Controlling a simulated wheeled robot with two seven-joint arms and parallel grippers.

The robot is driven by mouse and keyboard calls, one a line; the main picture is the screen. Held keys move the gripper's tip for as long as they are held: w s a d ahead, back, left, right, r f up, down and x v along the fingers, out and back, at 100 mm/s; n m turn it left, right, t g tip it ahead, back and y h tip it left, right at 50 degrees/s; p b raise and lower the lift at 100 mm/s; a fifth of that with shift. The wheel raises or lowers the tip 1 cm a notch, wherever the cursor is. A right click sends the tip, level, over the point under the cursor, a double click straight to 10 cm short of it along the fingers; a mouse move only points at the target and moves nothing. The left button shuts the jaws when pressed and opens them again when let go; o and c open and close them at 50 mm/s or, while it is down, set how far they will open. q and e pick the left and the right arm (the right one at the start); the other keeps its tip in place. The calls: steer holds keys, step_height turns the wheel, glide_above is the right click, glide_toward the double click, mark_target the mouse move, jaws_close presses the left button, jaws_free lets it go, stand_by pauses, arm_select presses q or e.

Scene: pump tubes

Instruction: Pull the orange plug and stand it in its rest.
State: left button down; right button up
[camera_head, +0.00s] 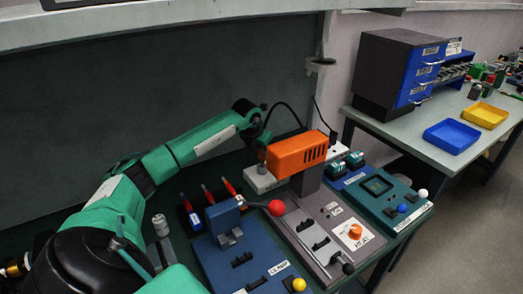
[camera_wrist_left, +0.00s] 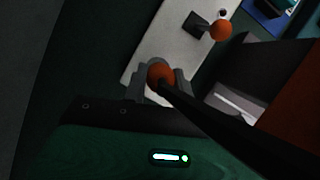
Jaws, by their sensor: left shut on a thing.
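My left gripper (camera_head: 262,158) reaches down over the left end of a white panel (camera_head: 264,182), just left of a big orange machine head. In the left wrist view its grey fingers (camera_wrist_left: 160,84) are shut on the orange plug (camera_wrist_left: 160,74). A thick black cord runs from the plug to the lower right. I cannot tell whether the plug still sits in a socket; its lower part is hidden. In the head view the plug cannot be made out. The white panel (camera_wrist_left: 150,48) also carries an orange knob on a dark base (camera_wrist_left: 220,29). I cannot identify the rest.
The orange vented head (camera_head: 300,153) stands close right of the gripper. Red-tipped tools (camera_head: 208,194), a blue clamp unit with a red ball lever (camera_head: 277,207) and a grey heat panel (camera_head: 328,240) lie in front. A dark wall (camera_head: 120,100) is behind.

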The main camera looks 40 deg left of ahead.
arm_select(q)
steer(key=shift+f, duration=0.15)
arm_select(e)
steer(key=shift+f, duration=0.15)
arm_select(q)
steer(key=shift+f+b, duration=0.7)
steer(key=shift+f, duration=0.15)
arm_select(e)
steer(key=shift+f, duration=0.55)
